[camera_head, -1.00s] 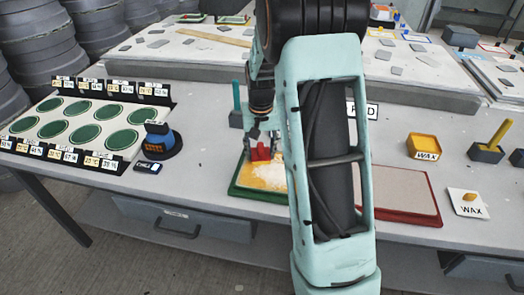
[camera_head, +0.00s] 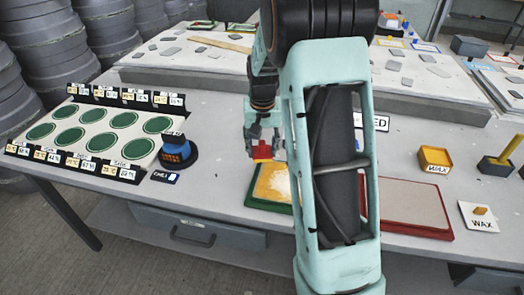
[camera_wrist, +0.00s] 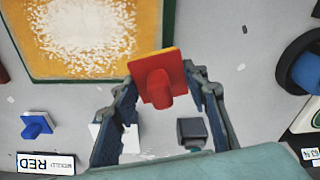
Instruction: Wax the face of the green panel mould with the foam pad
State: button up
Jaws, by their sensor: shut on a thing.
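The green panel mould (camera_head: 252,196) lies on the table, partly hidden by my arm. In the wrist view the mould (camera_wrist: 95,78) has a green rim and an orange-yellow face with a large speckled white patch in the middle. The yellow reaches around that patch to the rim. My gripper (camera_head: 264,146) is shut on the foam pad (camera_head: 262,153), which has a red back and handle and a yellowish edge. In the wrist view the pad (camera_wrist: 158,80) overlaps the mould's rim near one corner, mostly outside it. I cannot tell its exact height.
A red mould (camera_head: 415,205) lies to the right. A blue and black device (camera_head: 177,151) and a board of green discs (camera_head: 97,133) are at left. Bare table lies between.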

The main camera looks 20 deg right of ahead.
aim_at(262, 142)
jog(key=shift+r+p, duration=0.8)
jog(key=shift+r, duration=0.75)
